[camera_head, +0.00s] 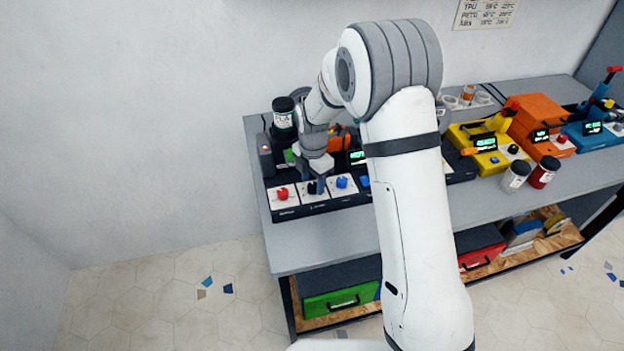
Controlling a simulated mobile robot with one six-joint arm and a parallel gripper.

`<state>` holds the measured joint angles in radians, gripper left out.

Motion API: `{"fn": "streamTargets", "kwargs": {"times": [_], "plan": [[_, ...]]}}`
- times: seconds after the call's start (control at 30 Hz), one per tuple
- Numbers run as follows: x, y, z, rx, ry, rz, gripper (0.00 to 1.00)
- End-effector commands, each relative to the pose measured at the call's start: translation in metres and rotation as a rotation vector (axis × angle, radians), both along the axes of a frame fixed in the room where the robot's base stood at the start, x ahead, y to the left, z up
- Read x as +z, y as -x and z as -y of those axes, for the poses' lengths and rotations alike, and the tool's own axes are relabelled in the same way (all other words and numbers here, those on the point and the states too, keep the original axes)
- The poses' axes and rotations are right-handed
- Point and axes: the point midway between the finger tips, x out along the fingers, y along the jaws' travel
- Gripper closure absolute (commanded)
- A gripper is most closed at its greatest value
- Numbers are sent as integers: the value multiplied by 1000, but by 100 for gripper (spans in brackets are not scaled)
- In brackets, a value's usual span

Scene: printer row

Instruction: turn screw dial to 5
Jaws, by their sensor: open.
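A low black panel at the left end of the table carries a row of dials on white plates: a red dial (282,194), a black dial (312,188) and a blue dial (341,182). Another blue dial (364,181) is partly hidden by my arm. I cannot read any labels or numbers, so I cannot tell which one is the screw dial. My gripper (318,184) points down at the panel, over or close beside the black dial, and is open. I cannot tell whether it touches the dial.
Behind my gripper stand a dark jar (284,115) and an orange machine part (344,138). Yellow (480,140), orange (540,122) and blue (592,130) printers stand to the right. Two jars, white (515,177) and red (543,172), stand near the front. The grey table (335,240) is bare before the panel.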

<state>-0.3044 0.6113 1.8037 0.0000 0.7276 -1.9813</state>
Motion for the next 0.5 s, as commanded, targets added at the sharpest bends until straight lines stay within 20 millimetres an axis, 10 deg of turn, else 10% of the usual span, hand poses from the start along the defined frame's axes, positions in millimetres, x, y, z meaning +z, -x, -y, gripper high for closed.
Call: {"fn": "streamTargets", "kwargs": {"times": [0.5], "plan": [[-10,0,-1,0,-1,1,60]]}}
